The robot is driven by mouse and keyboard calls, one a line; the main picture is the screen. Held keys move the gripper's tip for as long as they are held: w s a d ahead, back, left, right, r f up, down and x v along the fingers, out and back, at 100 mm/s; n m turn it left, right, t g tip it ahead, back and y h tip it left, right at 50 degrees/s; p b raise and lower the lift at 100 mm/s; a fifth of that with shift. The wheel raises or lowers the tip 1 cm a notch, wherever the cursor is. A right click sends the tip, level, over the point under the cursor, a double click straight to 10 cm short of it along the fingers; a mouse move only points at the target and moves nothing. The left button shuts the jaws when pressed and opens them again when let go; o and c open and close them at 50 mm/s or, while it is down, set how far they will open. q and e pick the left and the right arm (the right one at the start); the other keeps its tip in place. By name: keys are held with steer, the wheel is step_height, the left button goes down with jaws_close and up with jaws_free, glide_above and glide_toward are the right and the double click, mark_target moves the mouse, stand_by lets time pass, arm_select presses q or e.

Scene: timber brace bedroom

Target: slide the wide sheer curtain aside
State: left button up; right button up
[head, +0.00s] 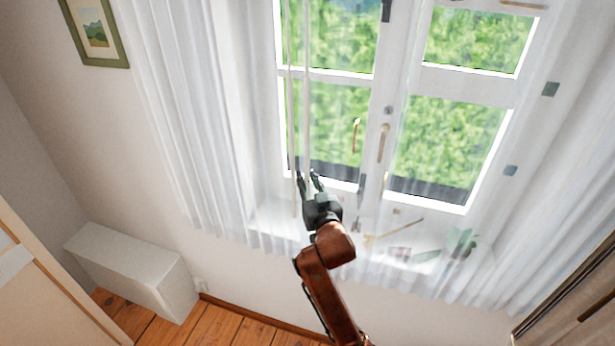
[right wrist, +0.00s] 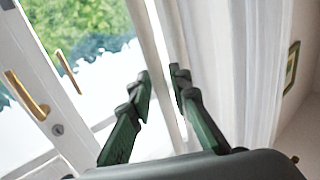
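A white sheer curtain hangs in folds left of the window (head: 185,110). Another wide, see-through sheer (head: 560,165) spreads over the right part of the window and the wall beside it. Two thin pale upright rods hang in front of the left pane; the right rod (head: 306,100) comes down to my right gripper (head: 309,177). The gripper's dark fingers are apart, with this rod running between them. In the right wrist view the pale rod (right wrist: 165,60) passes between the open fingers (right wrist: 160,78); I cannot tell whether it touches them. My left gripper is out of view.
The window (head: 365,75) has white frames and brass handles (head: 383,143). Small items, including a green plant (head: 463,243), show behind the sheer at the sill. A white box-shaped unit (head: 135,265) stands at the lower left wall. A framed picture (head: 95,28) hangs upper left.

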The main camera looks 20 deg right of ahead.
steer(key=shift+w, duration=0.1)
steer(key=shift+c, duration=0.7)
jaws_close()
